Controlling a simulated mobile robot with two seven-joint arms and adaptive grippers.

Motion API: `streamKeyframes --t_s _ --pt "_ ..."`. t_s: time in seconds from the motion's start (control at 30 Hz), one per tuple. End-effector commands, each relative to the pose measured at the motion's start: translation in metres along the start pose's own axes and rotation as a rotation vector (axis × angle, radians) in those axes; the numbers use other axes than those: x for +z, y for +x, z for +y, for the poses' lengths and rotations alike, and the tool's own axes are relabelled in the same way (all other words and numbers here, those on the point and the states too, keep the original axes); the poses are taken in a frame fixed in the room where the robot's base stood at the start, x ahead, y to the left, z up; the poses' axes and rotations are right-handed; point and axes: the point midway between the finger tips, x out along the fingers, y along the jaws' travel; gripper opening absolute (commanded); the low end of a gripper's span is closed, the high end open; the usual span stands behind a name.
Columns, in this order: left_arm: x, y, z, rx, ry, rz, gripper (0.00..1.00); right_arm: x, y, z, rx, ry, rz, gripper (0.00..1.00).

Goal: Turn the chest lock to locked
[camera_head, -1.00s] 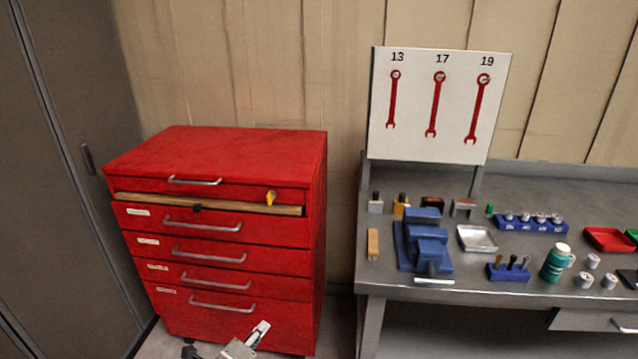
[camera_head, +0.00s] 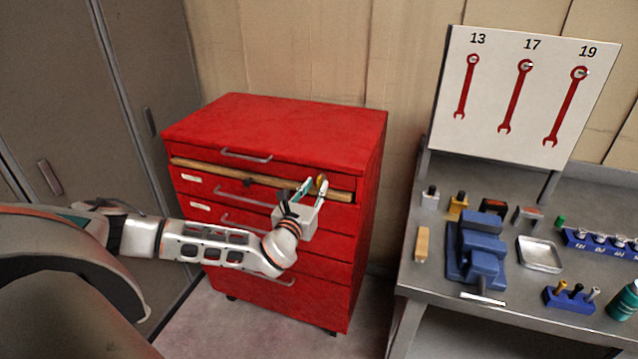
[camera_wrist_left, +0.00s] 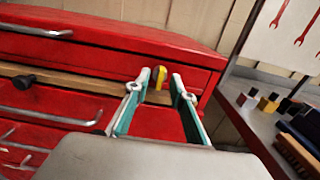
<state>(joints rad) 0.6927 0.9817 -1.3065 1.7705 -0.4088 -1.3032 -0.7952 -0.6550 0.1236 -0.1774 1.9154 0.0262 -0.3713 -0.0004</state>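The red tool chest (camera_head: 280,125) stands against the wall, with a wooden strip (camera_head: 215,170) across its front below the top drawer. The yellow lock knob (camera_head: 321,181) is at the right end of the chest front; it also shows in the left wrist view (camera_wrist_left: 159,76), upright with a dark part beside it. My left gripper (camera_head: 312,187) is at the chest front by the knob. In the left wrist view its two fingers (camera_wrist_left: 160,84) are apart, with the knob between and just beyond their tips. No contact is visible. My right gripper is out of view.
A grey workbench (camera_head: 410,270) stands to the right with a blue vise (camera_head: 478,250), a metal tray (camera_head: 540,254) and a wrench board (camera_head: 510,95). Grey cabinets (camera_head: 140,60) stand at the left. A floor gap separates chest and bench.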

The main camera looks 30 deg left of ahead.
Motion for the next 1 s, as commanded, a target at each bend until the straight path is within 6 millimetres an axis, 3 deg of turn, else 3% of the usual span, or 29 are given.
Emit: streamKeyframes --t_s 0.2,0.47,0.5,0.6,1.0 --pt "0.0 0.018 0.0 0.0 -0.001 0.001 0.24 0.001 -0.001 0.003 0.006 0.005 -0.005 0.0" --pt "-0.001 0.02 0.0 0.0 -0.002 0.002 0.24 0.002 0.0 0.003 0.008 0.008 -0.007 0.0" --pt "-0.001 0.02 0.0 0.0 -0.002 0.002 0.21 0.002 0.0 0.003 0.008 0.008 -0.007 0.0" --pt "-0.001 0.02 0.0 0.0 -0.002 0.002 0.0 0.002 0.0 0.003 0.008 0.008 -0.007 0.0" --pt "-0.001 0.02 0.001 0.001 -0.032 0.001 0.0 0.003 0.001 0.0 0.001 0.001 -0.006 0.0"
